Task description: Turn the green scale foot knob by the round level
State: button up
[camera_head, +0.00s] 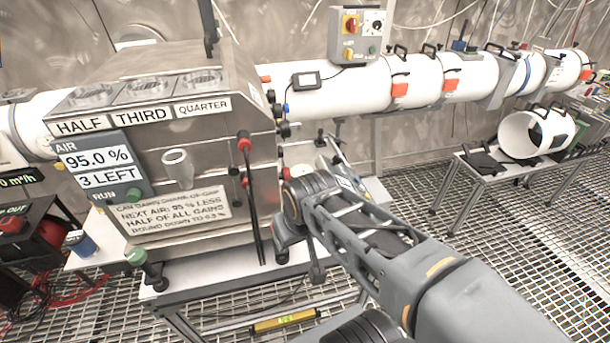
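A green knob (136,257) sits on a dark foot at the lower left corner of the steel box, at the white bench's front edge. I cannot make out a round level for certain. My gripper (284,236) is at the end of my arm, right of the steel box's front and well to the right of the green knob. Its fingers are hard to make out against the dark parts around them, so I cannot tell whether they are open or shut.
The steel box (215,155) carries signs and black rods with red knobs on its right side. A yellow bar (285,321) lies low under the bench. Red cables lie at the lower left.

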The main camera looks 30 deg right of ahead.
aim_at(139, 257)
jog(key=u, duration=1.2)
jog(key=k, duration=1.15)
jog(key=u, duration=1.25)
jog(key=i, duration=1.35)
jog(key=z, duration=0.85)
jog(key=i, duration=0.45)
jog(key=z, duration=0.5)
